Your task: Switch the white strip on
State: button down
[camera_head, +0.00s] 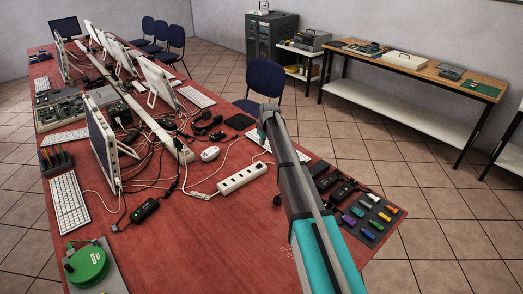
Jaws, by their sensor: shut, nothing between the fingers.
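The white strip (243,178) lies on the red table, left of my arm, running slantwise from lower left to upper right. Dark sockets show along its top. A white cable leaves its left end and runs left among other cables. Its switch is too small to make out, and I cannot tell whether it is on or off. My arm reaches up from the bottom right, over the table's right side, and stands apart from the strip in the picture. My gripper's fingers do not show.
Tangled dark cables and black adapters (145,211) lie left of the strip. A white mouse (210,153) and headphones (207,120) are behind it. A tray of coloured sticks (371,217) is right of my arm. The red table (225,240) is clear in front of the strip.

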jog(key=b, duration=0.9)
send_over(259, 164)
jog(key=s, duration=0.1)
jog(key=shift+f, duration=4.7)
jog(key=shift+w+d+f+b, duration=0.1)
jog(key=shift+d+f+b, duration=0.05)
jog(key=shift+f+b, duration=0.85)
jog(key=shift+w+d+f+b, duration=0.1)
jog(key=shift+f+b, duration=0.8)
jog(key=shift+b, duration=0.05)
